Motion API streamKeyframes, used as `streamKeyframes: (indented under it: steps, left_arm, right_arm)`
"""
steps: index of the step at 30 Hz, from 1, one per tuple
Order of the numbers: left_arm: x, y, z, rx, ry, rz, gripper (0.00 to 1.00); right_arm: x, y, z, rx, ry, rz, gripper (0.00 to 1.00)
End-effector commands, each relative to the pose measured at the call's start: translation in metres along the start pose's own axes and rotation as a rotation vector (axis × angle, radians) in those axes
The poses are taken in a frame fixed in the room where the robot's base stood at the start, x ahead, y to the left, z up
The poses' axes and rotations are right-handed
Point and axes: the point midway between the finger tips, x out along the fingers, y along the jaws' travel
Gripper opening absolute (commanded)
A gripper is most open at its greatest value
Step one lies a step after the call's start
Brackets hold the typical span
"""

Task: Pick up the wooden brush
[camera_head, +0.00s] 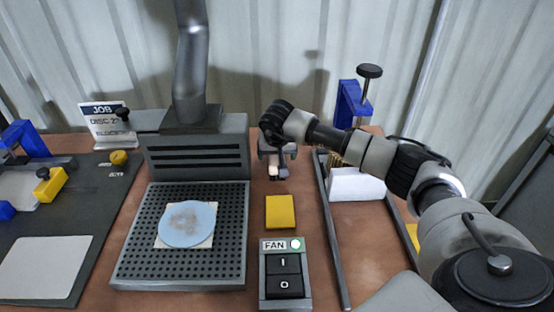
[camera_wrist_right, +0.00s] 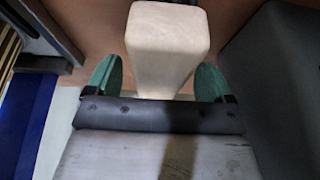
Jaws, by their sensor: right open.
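The wooden brush (camera_wrist_right: 166,40) shows in the right wrist view as a pale wooden block that narrows downward. It stands between the two green finger pads of my right gripper (camera_wrist_right: 157,80). The gripper is open, with a visible gap at the right pad; the left gap is small. In the head view my right gripper (camera_head: 277,163) points down behind the yellow pad, and only a small pale bit of the brush (camera_head: 272,171) shows there. The rest of the brush is hidden by the gripper. My left gripper is not in view.
A perforated grey bench (camera_head: 124,270) with a pale blue disc (camera_head: 187,223) stands to the left. A yellow pad (camera_head: 280,211) and a fan switch box (camera_head: 285,270) lie in front. A white box (camera_head: 355,185) and a blue clamp (camera_head: 348,103) are to the right.

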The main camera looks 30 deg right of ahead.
Motion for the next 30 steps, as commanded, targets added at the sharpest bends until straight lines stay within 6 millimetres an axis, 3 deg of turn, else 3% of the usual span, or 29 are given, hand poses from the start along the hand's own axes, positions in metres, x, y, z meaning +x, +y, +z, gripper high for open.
streamKeyframes:
  steps: [20, 30]
  left_arm:
    - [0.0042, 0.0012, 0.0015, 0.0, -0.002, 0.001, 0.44]
    - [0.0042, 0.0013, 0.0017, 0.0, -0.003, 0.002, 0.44]
  right_arm:
    - [0.0043, 0.0003, 0.0018, 0.0, 0.0, 0.0, 0.81]
    - [0.0042, 0.0002, 0.0018, 0.0, 0.0, 0.0, 0.29]
